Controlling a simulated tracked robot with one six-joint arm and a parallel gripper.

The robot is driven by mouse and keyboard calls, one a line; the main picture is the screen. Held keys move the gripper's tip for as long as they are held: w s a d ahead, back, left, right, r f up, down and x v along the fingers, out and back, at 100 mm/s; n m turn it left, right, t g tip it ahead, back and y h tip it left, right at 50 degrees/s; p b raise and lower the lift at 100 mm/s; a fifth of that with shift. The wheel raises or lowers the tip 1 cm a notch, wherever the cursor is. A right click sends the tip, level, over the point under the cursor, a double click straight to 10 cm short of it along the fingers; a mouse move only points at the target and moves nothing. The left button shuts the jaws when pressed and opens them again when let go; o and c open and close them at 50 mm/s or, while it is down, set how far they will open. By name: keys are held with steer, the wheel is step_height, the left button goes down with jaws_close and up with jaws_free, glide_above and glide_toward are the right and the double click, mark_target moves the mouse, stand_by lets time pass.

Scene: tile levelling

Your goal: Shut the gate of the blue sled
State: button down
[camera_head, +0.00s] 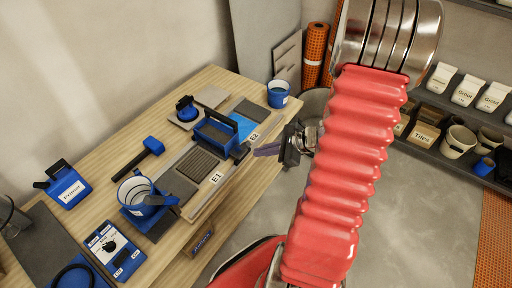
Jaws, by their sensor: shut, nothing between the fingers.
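The blue sled (213,137), a blue box-like frame with a dark interior, sits on the tile strip between the labels E1 and E2 on the wooden bench. A small dark part shows at its right end, but I cannot tell whether this is the gate or how far open the gate is. My gripper (257,151) is shut and empty. It appears just right of the sled, near the bench's front edge, with its fingers pointing left. I cannot tell whether it touches the sled.
A shelf (437,103) with bags and pots stands at right. Grey floor is open between them.

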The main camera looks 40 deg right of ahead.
steer(key=s+d+f+m+t+h, duration=0.1)
steer(key=s+d+f+m+h, duration=0.1)
steer(key=d+f+m, duration=0.3)
steer(key=shift+s+d+f+m+t, duration=0.3)
steer(key=shift+d+f, duration=0.25)
steer(key=shift+d, duration=0.4)
steer(key=shift+w, duration=0.15)
glide_toward(242, 147)
steer(key=w+f, duration=0.3)
steer(key=f, duration=0.2)
steer(key=shift+d, duration=0.25)
steer(key=shift+w+a, duration=0.1)
steer(key=shift+w, duration=0.1)
